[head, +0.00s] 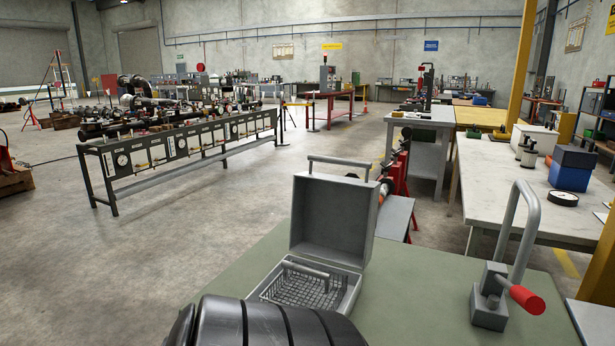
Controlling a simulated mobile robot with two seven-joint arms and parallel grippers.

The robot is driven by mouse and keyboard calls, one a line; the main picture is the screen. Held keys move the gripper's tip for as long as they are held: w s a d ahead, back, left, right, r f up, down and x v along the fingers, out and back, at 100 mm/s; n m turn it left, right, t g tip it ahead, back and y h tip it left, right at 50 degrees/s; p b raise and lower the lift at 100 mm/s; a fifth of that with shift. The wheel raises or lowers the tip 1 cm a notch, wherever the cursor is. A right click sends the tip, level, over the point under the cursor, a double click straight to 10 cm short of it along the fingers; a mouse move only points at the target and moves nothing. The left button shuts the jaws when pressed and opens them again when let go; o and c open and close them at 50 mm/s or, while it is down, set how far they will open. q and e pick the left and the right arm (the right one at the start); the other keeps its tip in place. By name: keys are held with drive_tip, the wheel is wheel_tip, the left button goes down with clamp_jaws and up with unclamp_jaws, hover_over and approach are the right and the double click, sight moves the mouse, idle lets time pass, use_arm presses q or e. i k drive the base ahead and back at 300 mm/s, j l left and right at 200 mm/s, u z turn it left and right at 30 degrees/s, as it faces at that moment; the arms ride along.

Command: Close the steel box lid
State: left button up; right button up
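A grey steel box stands on the green table, with its lid (329,221) raised upright at the back and its hollow inside facing me. A handle (338,160) sticks up from the lid's top edge. The box base (345,299) holds a wire basket (298,286) with its own bar handle. A black ribbed rounded object at the bottom of the view hides the front part of the base. I cannot tell whether that object is part of me. Neither of my grippers shows in the head view.
The green table top (420,285) is clear right of the box. A steel clamp (491,296) with a tall bent lever and a red handle (527,299) stands at the right. Behind are a pale workbench (500,190) and a long test bench (180,150).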

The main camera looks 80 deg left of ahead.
sight(333, 218)
drive_tip(key=u, duration=1.75)
drive_tip(key=i+l+u, duration=0.1)
drive_tip(key=u, duration=0.25)
drive_tip(key=l+u, duration=0.35)
drive_tip(key=i+l+u, duration=0.1)
drive_tip(key=l+u, duration=0.25)
drive_tip(key=j, duration=0.1)
